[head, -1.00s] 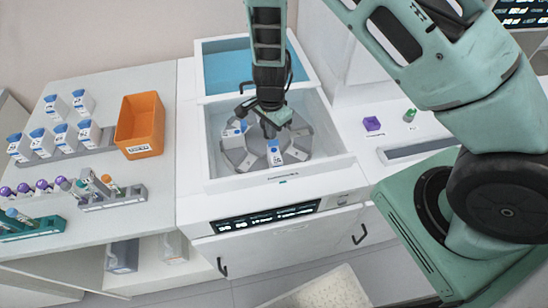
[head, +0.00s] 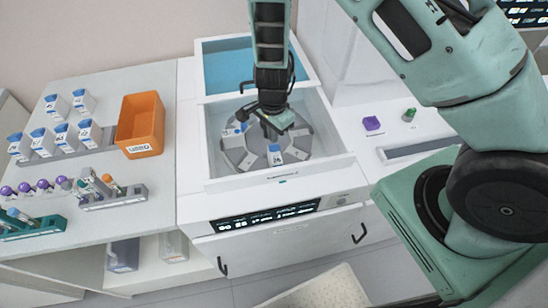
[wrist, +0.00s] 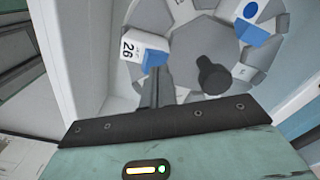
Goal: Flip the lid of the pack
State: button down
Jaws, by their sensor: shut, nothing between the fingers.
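The pack (head: 275,157), white with a blue top and marked 26, stands in the grey carousel (head: 240,157) of the open machine, at its near side. In the wrist view the same pack (wrist: 143,43) is at the upper left, with its blue part facing the carousel's centre. I cannot tell how far its lid is open. My gripper (wrist: 155,75) is shut and empty, its fingertips right beside the blue part; whether they touch it is unclear. In the head view my gripper (head: 272,128) is above the carousel, behind the pack.
Another blue-marked pack (wrist: 255,20) sits in the carousel. A dark knob (wrist: 212,75) rises at the carousel's middle. The white machine walls (head: 205,140) surround it. An orange bin (head: 140,125) and several blue-capped packs (head: 65,135) stand on the left counter.

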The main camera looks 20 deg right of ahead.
jog(key=shift+s+f, duration=0.1)
jog(key=shift+f, duration=0.1)
jog(key=shift+f+b, duration=0.5)
jog(key=shift+f, duration=0.1)
notch_tip(320, 180, up, 7)
jog(key=p, duration=0.6)
jog(key=shift+r+p, duration=0.15)
jog(key=shift+p, duration=0.15)
